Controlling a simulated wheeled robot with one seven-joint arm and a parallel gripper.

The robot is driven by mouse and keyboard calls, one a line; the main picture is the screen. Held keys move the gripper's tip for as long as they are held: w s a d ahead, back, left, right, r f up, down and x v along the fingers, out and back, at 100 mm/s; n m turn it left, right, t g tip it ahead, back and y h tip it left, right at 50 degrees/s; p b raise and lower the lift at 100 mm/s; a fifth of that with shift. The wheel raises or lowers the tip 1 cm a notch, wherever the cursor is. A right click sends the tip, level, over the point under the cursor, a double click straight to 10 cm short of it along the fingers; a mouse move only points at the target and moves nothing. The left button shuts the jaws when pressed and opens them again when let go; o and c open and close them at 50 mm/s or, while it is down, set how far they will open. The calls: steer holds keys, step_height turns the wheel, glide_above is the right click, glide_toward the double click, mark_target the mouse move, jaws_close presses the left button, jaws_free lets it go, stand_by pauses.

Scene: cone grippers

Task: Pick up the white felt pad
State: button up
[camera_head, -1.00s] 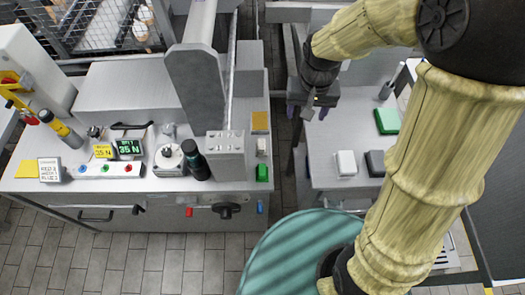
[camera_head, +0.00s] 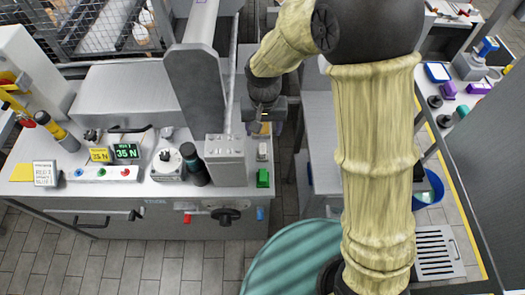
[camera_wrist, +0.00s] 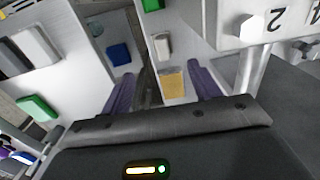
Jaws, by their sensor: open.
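A small white pad (camera_head: 262,150) lies on the right edge strip of the steel machine, between an orange-yellow pad (camera_head: 260,128) and a green block (camera_head: 262,178). I cannot confirm from its surface that it is felt. My gripper (camera_head: 258,125) is over the orange-yellow pad, which it partly hides in the head view. In the wrist view my purple fingers (camera_wrist: 160,72) are apart and empty. The orange-yellow pad (camera_wrist: 172,84) shows between them, and the white pad (camera_wrist: 162,46) is just beyond, with the green block (camera_wrist: 152,4) farther on.
A gap separates the machine from the side table (camera_head: 322,140). The wrist view shows another whitish block (camera_wrist: 40,45) and a green one (camera_wrist: 38,108) on that table.

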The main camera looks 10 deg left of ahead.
mark_target(263, 150)
step_height(263, 150, down, 8)
steer(key=shift+r, duration=0.25)
steer(key=shift+w+a+f+p, duration=0.1)
steer(key=shift+f+p, duration=0.25)
steer(key=shift+f, duration=0.95)
steer(key=shift+w+a+f+p, duration=0.1)
steer(key=shift+f+p, duration=0.2)
steer(key=shift+f, duration=1)
steer(key=c, duration=1.1)
steer(key=shift+o, duration=0.2)
steer(key=shift+r, duration=0.1)
step_height(263, 150, up, 18)
steer(key=shift+b, duration=0.3)
